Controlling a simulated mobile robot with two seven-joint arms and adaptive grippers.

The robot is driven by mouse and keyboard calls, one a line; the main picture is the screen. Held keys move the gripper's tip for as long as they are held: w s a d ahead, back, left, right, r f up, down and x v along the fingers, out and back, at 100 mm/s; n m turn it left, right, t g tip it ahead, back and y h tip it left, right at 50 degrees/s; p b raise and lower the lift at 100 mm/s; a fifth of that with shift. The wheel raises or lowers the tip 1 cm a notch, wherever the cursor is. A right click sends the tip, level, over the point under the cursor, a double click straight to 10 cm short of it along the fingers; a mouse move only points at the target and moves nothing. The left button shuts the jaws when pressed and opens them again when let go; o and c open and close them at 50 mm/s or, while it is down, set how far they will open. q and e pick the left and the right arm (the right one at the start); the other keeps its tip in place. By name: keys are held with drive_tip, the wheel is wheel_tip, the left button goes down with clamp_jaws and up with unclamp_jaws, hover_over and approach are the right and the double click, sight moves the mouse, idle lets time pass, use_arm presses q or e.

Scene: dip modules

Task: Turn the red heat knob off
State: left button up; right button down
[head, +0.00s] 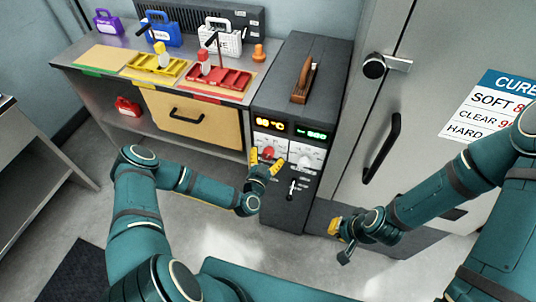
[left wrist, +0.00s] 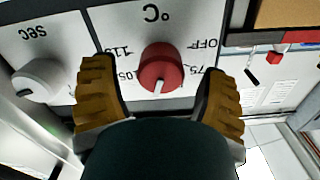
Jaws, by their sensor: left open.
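The red heat knob (head: 268,152) is on the front panel of the dark unit, under an orange °C display (head: 270,124). In the left wrist view the round red knob (left wrist: 160,66) has its white pointer at the picture's bottom, between the 105 and 75 marks and away from OFF. My left gripper (head: 266,160) is open, with its yellow fingers on either side of the knob and gaps on both sides. It also shows in the left wrist view (left wrist: 160,85). My right gripper (head: 339,238) hangs low at the right, away from the panel; its opening is unclear.
A white "sec" knob (left wrist: 40,80) is beside the red one. Below the panel is a toggle lever (head: 291,187). A bench (head: 120,65) with coloured trays stands left, a door with a black handle (head: 382,148) right.

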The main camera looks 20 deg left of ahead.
use_arm(q)
drive_tip(key=shift+w, duration=0.5)
drive_tip(key=c, duration=1.2)
